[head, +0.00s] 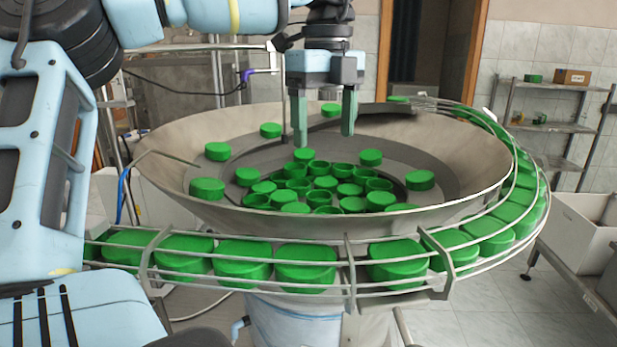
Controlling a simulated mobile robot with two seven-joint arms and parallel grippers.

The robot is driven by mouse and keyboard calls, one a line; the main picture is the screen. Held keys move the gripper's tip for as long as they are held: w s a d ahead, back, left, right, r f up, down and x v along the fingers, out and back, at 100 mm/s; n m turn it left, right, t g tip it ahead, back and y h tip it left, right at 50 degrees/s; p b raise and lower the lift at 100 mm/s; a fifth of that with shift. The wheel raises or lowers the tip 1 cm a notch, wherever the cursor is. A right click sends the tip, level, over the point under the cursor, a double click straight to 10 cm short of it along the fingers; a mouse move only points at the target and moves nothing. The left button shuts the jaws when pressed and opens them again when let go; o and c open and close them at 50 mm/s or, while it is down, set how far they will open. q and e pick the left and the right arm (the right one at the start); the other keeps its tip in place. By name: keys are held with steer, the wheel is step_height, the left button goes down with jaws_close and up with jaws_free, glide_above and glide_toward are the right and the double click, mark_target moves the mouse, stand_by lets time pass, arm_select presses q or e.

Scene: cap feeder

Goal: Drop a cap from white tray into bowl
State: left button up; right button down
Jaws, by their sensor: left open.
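The bowl (445,172) is a wide, shallow metal feeder in the middle of the view. Many green caps (318,168) lie loose inside it, most heaped at the centre and a few spread on the outer ledge. My left gripper (325,138) points down over the bowl's rear half. My right gripper is not in view. I cannot make out the white tray with certainty.
A railed track with a row of large green caps (305,265) curves round the bowl's front and right side. A metal shelf (545,128) with a cardboard box (572,77) stands at the back right. A white bin (580,230) stands at the right edge.

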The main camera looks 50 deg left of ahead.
arm_select(q)
step_height(320, 180, up, 7)
steer(key=shift+b, duration=0.3)
stand_by(0.9)
